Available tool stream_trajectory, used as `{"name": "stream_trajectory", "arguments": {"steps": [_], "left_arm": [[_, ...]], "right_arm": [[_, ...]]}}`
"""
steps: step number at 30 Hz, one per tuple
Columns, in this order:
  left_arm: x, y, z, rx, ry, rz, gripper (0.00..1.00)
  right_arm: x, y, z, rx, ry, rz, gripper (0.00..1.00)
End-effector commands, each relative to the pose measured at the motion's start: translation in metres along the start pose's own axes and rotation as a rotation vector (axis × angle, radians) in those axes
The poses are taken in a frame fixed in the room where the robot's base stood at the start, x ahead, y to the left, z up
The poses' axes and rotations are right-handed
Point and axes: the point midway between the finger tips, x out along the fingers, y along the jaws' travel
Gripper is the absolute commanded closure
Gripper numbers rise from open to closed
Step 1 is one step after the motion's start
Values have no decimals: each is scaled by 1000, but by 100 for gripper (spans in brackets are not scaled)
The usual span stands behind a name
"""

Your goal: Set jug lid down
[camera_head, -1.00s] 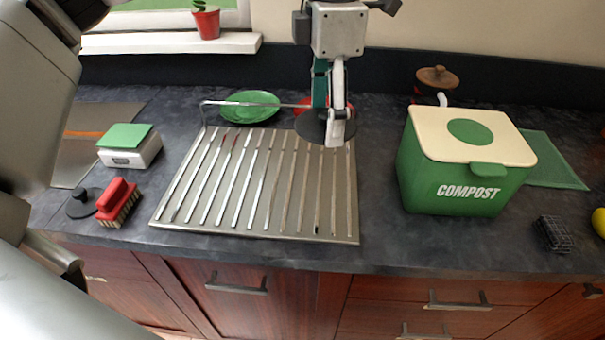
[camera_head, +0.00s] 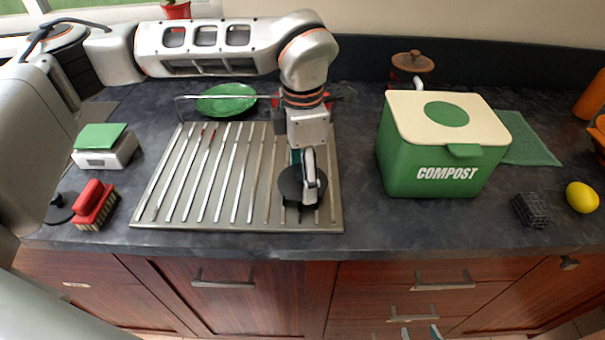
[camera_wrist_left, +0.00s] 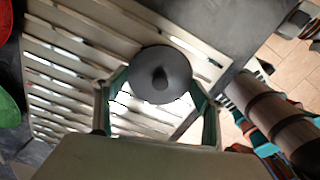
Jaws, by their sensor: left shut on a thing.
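The jug lid (camera_head: 290,186), a dark round disc, is in my left gripper (camera_head: 308,200) over the right front part of the ribbed metal draining board (camera_head: 160,222). In the left wrist view the lid (camera_wrist_left: 175,62) shows its knob and lies between the two fingers (camera_wrist_left: 160,110). My left gripper is shut on it, pointing down. I cannot tell whether the lid touches the ribs. A part of what looks like my right gripper (camera_head: 434,331) shows at the bottom edge of the head view, low before the drawers; its jaws are not clear.
A green compost bin (camera_head: 430,165) stands to the right. A green plate (camera_head: 227,100) lies behind the board. A scale (camera_head: 105,155), a red brush (camera_head: 92,200) and a black knobbed disc (camera_head: 58,210) are left. Dark counter (camera_head: 358,190) between board and bin is clear.

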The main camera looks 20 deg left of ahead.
Motion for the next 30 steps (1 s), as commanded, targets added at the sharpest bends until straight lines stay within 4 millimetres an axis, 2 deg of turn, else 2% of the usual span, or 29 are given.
{"name": "stream_trajectory", "arguments": {"steps": [3, 13, 14, 15, 16, 25, 30], "left_arm": [[9, 0, 0, -1, -1, 0, 45], [12, 0, 0, -1, 0, 0, 45], [12, 0, 0, -1, 0, 1, 26], [11, 0, 0, -1, 0, 1, 15], [11, 0, 0, -1, 0, 1, 14], [10, 0, 0, -1, -1, 1, 14], [-2, 1, 1, 0, -3, 4, 14]], "right_arm": [[0, 0, 2, 0, -3, 0, 60], [2, -1, 7, 0, -9, -1, 60], [1, -1, 6, 0, -9, -1, 60], [1, -1, 6, 0, -9, -1, 60], [1, -1, 6, 0, -8, -1, 60], [1, 0, 3, 0, -4, 0, 60], [0, 0, 1, 0, -1, 0, 60]]}}
